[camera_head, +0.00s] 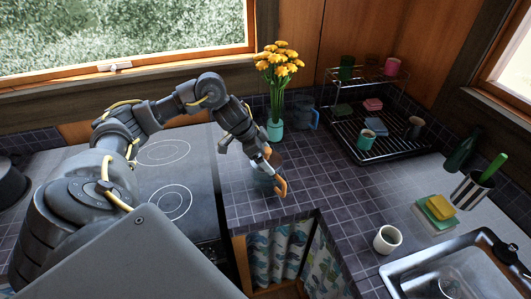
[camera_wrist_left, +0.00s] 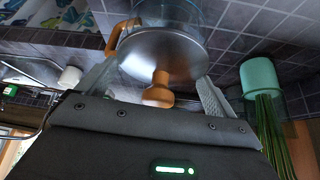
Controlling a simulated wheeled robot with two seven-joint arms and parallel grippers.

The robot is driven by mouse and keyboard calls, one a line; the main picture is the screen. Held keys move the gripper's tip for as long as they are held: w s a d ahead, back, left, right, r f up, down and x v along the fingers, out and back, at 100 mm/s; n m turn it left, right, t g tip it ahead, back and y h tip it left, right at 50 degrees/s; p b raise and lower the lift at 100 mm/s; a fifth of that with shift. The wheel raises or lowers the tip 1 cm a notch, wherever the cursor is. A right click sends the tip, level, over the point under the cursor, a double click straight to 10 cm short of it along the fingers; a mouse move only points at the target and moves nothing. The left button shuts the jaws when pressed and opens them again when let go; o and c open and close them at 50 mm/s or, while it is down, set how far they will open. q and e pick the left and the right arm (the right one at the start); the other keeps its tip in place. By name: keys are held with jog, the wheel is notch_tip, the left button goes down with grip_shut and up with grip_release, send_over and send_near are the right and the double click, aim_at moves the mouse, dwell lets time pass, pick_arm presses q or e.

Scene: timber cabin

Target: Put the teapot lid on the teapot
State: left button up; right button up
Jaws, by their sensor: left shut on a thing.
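The glass teapot (camera_head: 268,187) stands on the tiled counter right of the hob, its orange-brown handle (camera_head: 282,186) toward the front right. In the left wrist view its clear body (camera_wrist_left: 180,14) shows behind the lid. The teapot lid (camera_wrist_left: 165,52) is a silver disc with a wooden knob (camera_wrist_left: 158,92) pointing at my wrist camera. My left gripper (camera_head: 264,158) is above the teapot, shut on the lid, a finger at either side of its rim. The lid lines up with the teapot's mouth; I cannot tell whether it touches. My right gripper is out of view.
A dish rack (camera_head: 385,148) is at the back right. A white cup (camera_head: 387,239) stands near the sink (camera_head: 455,272). The counter right of the teapot is clear.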

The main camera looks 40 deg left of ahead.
pick_arm(q)
jog(key=shift+f, duration=0.35)
jog(key=o, duration=0.7)
jog(key=shift+c, duration=0.2)
jog(key=b+v, duration=0.1)
jog(key=v, duration=0.8)
jog(key=shift+a+r+b, duration=0.1)
jog(key=shift+r+b, duration=0.1)
jog(key=shift+b, duration=0.1)
jog(key=shift+s+a+r, duration=0.2)
jog(key=shift+s+r, duration=0.15)
jog(key=shift+r, duration=0.25)
